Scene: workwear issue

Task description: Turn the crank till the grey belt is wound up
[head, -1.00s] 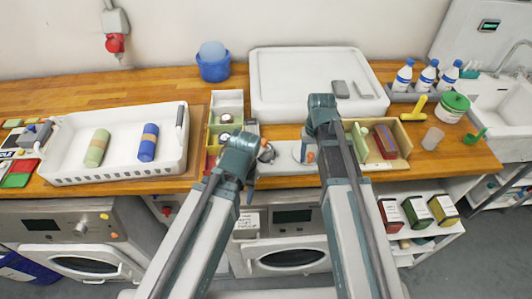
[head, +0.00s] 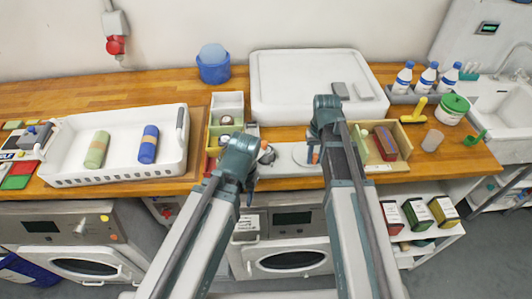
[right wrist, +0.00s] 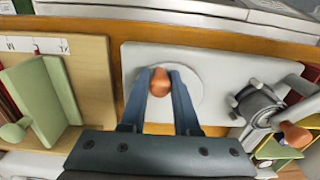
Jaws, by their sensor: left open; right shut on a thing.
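The crank's orange-brown knob (right wrist: 160,82) stands on a pale round disc (right wrist: 190,97) on a light grey base plate (right wrist: 137,62). My right gripper (right wrist: 160,78) is shut on this knob, one finger on each side. In the head view my right gripper (head: 315,157) is over the base plate (head: 285,162), mostly behind its own arm. A grey and dark round part (right wrist: 260,105) with a second orange knob (right wrist: 294,134) sits beside the disc. I cannot clearly make out the grey belt. My left gripper (head: 250,183) is open, in front of the counter edge, left of the plate.
A white basket (head: 115,175) with a green and a blue roll stands on the left. A divided box (head: 226,103) is left of the plate, a wooden box (head: 404,145) right of it. A large white tray (head: 300,80) lies behind. Bottles stand at the back right.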

